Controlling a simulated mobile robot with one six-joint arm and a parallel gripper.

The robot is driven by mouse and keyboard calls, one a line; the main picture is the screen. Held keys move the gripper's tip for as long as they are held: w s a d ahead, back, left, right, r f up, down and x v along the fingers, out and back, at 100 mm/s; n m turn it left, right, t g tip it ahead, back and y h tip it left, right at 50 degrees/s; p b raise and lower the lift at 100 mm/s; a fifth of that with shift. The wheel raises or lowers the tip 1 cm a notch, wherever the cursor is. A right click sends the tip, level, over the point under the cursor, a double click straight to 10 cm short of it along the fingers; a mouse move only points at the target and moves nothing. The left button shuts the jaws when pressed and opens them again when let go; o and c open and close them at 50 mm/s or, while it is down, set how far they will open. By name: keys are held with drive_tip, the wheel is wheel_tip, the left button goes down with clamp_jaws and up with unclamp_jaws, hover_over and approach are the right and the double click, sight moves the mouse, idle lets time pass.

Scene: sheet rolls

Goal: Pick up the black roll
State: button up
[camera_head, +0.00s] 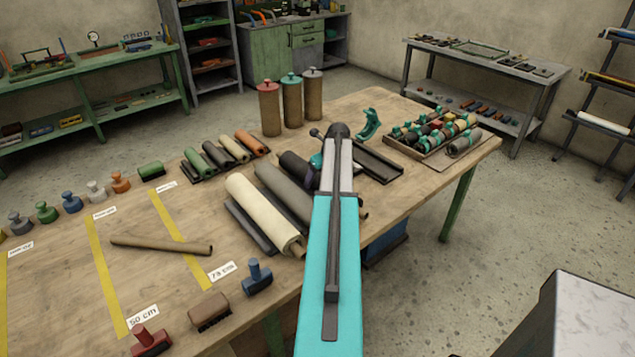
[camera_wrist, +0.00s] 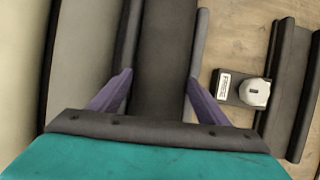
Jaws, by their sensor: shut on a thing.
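The black roll (camera_head: 295,165) lies among the larger rolls near the middle of the table in the head view, partly hidden behind my arm. In the wrist view the black roll (camera_wrist: 166,50) runs up the picture between the two purple fingers of my gripper (camera_wrist: 158,82). My gripper is shut on it, one finger on each side. Dark strips, like cradle edges, flank the roll. In the head view my gripper (camera_head: 317,172) is mostly hidden by my arm. I cannot tell whether the roll is clear of its cradle.
A grey roll (camera_head: 284,188) and a cream roll (camera_head: 258,208) lie to the left. An empty dark cradle (camera_head: 378,162) is to the right, with a white-knobbed tool (camera_wrist: 255,91) between. Three upright canisters (camera_head: 291,98) stand behind; a crate (camera_head: 405,146) sits further right.

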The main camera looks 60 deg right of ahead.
drive_tip(key=shift+d+r, duration=0.15)
drive_tip(key=shift+r, duration=0.2)
drive_tip(key=shift+r+b, duration=1.4)
drive_tip(key=shift+r, duration=3.35)
drive_tip(key=shift+r, duration=0.1)
